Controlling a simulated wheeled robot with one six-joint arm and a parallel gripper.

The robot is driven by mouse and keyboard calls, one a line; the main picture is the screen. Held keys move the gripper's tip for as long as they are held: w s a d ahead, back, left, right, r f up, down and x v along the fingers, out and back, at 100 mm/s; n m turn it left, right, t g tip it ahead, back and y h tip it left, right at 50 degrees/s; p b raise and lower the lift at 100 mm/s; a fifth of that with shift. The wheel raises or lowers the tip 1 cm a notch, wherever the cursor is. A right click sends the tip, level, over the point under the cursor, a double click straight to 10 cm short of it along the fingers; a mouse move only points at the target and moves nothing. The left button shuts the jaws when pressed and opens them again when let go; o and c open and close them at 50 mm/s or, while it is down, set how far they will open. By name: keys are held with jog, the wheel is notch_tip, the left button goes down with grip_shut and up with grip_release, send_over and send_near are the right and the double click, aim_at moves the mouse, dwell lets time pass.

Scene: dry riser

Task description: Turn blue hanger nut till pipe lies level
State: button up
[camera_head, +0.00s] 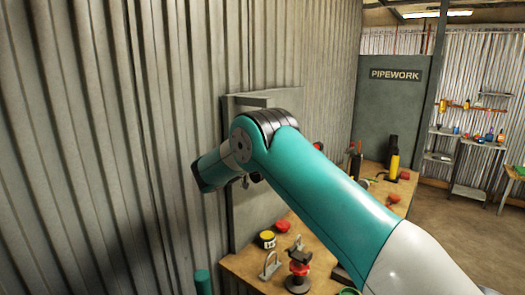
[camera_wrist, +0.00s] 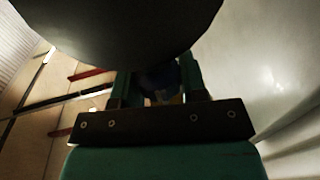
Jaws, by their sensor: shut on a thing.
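My gripper (camera_wrist: 158,82) shows in the wrist view, its two green fingers rising from a dark bar with screws. It is shut on the blue nut (camera_wrist: 157,76), which is dim and mostly hidden between the fingers. A large dark rounded body (camera_wrist: 130,30), perhaps the pipe, fills the top of the wrist view just beyond the fingertips. Its tilt cannot be told. In the head view my teal arm reaches toward the corrugated wall and hides the nut, the pipe and the gripper's jaws.
A wooden bench (camera_head: 240,272) stands below and right of my arm. It holds a yellow-black roll (camera_head: 267,240), a red cap (camera_head: 283,226), a metal clamp (camera_head: 271,264) and a red-topped fitting (camera_head: 299,272). A grey panel (camera_head: 247,215) is on the wall. Open floor lies at right.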

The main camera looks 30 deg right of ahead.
jog(key=shift+f+n+t+y+b, duration=0.15)
jog(key=shift+n+t+y+b, duration=0.2)
jog(key=shift+b, duration=0.3)
